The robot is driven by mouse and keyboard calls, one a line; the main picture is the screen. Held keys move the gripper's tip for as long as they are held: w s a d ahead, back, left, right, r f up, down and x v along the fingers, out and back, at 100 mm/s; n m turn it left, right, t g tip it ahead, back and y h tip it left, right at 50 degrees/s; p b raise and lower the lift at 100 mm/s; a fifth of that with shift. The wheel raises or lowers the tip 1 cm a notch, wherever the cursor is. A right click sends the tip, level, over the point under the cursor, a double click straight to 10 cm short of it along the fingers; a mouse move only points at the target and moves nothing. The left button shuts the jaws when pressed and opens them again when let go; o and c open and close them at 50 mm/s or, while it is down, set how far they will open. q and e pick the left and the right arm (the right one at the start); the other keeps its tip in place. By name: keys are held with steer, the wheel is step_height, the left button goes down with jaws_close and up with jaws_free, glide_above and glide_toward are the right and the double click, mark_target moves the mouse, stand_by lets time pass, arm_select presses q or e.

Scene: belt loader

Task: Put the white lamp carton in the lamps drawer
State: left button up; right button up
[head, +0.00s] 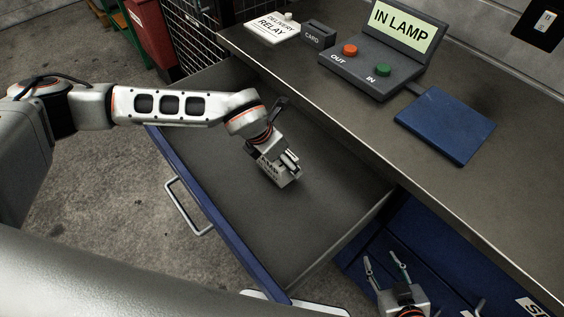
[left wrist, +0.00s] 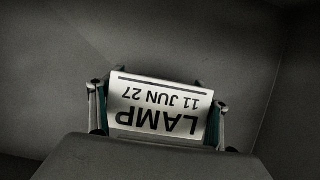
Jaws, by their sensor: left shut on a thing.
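The white lamp carton (left wrist: 160,105) is between the fingers of my left gripper (head: 284,170). Its face reads LAMP and 11 JUN 27, upside down in the left wrist view. In the head view the carton (head: 287,180) is partly hidden by the gripper. My left gripper is shut on it, inside the open blue-fronted drawer (head: 325,215), over the grey floor. I cannot tell whether the carton touches the floor. The drawer's own label does not show. My right gripper (head: 386,268) is open and empty, low at the bottom right by the blue cabinet front.
The grey counter (head: 480,185) overhangs the drawer's back right side. The rest of the drawer looks empty.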

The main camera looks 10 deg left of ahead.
arm_select(q)
step_height(320, 180, down, 2)
steer(key=shift+f, duration=0.25)
arm_select(e)
steer(key=shift+f, duration=0.1)
arm_select(q)
steer(key=o, duration=1.3)
arm_select(e)
steer(key=shift+s, duration=0.15)
arm_select(q)
steer(key=shift+r, duration=0.25)
steer(key=p+v, duration=0.1)
steer(key=v, duration=0.9)
steer(key=shift+s, duration=0.1)
steer(key=shift+p+v, duration=0.3)
steer(key=shift+v, duration=0.5)
arm_select(e)
steer(key=shift+s+a+r, duration=0.25)
steer(key=shift+s+r, duration=0.05)
